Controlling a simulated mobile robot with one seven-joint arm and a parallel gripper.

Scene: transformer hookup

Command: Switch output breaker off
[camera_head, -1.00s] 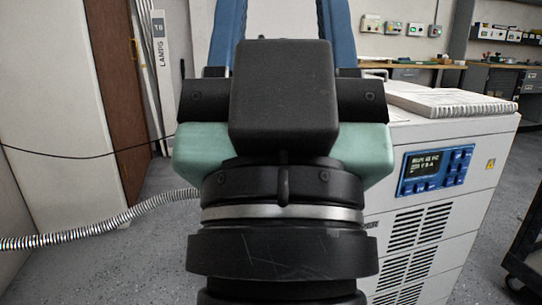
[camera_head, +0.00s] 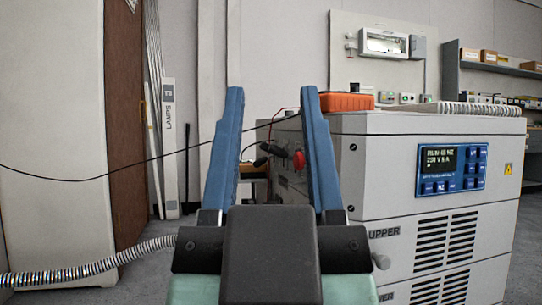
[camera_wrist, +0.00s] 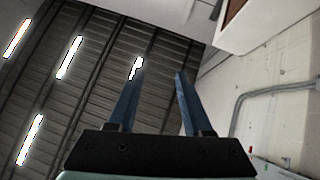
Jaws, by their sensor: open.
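My gripper (camera_head: 272,90) is open and empty, its two blue fingers pointing up in the head view. It also shows in the wrist view (camera_wrist: 159,73), against the ceiling. A grey cabinet (camera_head: 370,190) with a blue display panel (camera_head: 452,170) stands to the right. Its left side, seen at a steep angle, carries a red part (camera_head: 299,160) and dark plugs or handles (camera_head: 268,152), partly behind the right finger. A wall box with a clear window (camera_head: 384,42) hangs behind the cabinet. I cannot tell which part is the output breaker.
An orange case (camera_head: 347,101) and a coiled hose (camera_head: 470,109) lie on the cabinet. A thin black cable (camera_head: 90,178) crosses the view, and a ribbed hose (camera_head: 90,268) runs at lower left. A pale locker (camera_head: 52,130) and brown door (camera_head: 126,110) stand left.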

